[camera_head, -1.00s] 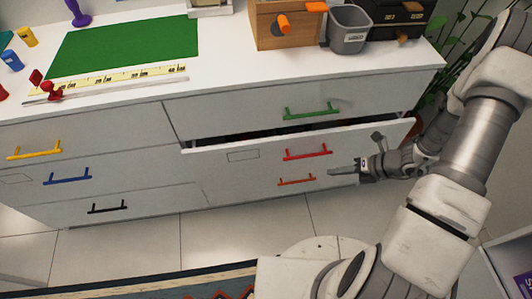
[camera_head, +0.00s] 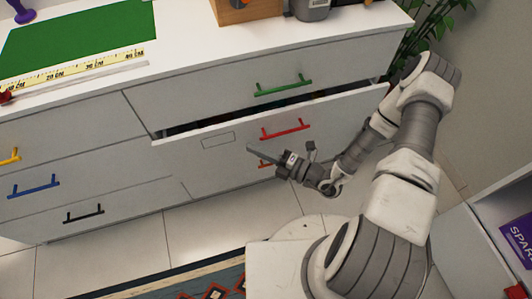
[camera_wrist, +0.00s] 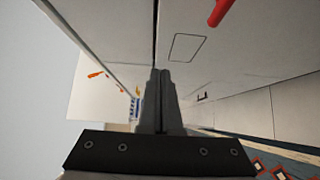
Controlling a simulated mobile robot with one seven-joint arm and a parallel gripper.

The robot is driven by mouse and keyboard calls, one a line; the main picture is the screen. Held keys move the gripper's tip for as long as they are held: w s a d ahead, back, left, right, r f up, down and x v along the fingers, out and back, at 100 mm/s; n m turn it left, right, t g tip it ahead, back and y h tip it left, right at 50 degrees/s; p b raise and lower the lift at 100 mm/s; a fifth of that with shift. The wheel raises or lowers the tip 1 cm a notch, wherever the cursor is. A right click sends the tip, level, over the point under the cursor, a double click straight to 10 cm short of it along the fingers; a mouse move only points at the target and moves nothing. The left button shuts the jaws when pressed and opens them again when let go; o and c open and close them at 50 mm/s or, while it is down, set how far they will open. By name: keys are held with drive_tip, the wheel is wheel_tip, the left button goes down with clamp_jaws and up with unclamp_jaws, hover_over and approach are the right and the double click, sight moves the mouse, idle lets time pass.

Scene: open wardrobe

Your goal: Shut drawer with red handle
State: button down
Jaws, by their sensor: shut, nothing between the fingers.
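The drawer with the red handle (camera_head: 285,129) is pulled partly open in the head view. Its white front (camera_head: 345,115) stands out from the dresser and a dark gap shows along its top edge. My gripper (camera_head: 250,148) is shut and empty, in front of this drawer's face, below and left of the red handle. In the wrist view the closed fingers (camera_wrist: 160,78) point along the white front, with the red handle (camera_wrist: 220,12) at the top. I cannot tell whether the fingertips touch the front.
The drawer with the green handle (camera_head: 284,87) is above and looks shut. An orange-red handle (camera_head: 264,165) below is partly hidden by my gripper. A plant (camera_head: 425,35) stands right of the dresser, and a patterned rug (camera_head: 205,285) lies in front.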

sight(243, 124)
drive_tip(key=w+a+b, duration=0.1)
drive_tip(key=w+a, duration=0.3)
drive_tip(key=w, duration=0.1)
drive_tip(key=shift+w+a+b, duration=0.1)
drive_tip(key=shift+a+b, duration=0.2)
drive_tip(key=shift+b, duration=0.1)
drive_tip(key=shift+w+a, duration=0.1)
drive_tip(key=shift+w, duration=0.3)
drive_tip(key=w, duration=0.2)
drive_tip(key=w+a, duration=0.1)
drive_tip(key=w, duration=0.1)
drive_tip(key=shift+w+a, duration=0.15)
drive_tip(key=shift+w, duration=0.05)
drive_tip(key=shift+w+r, duration=0.1)
drive_tip(key=shift+w, duration=0.15)
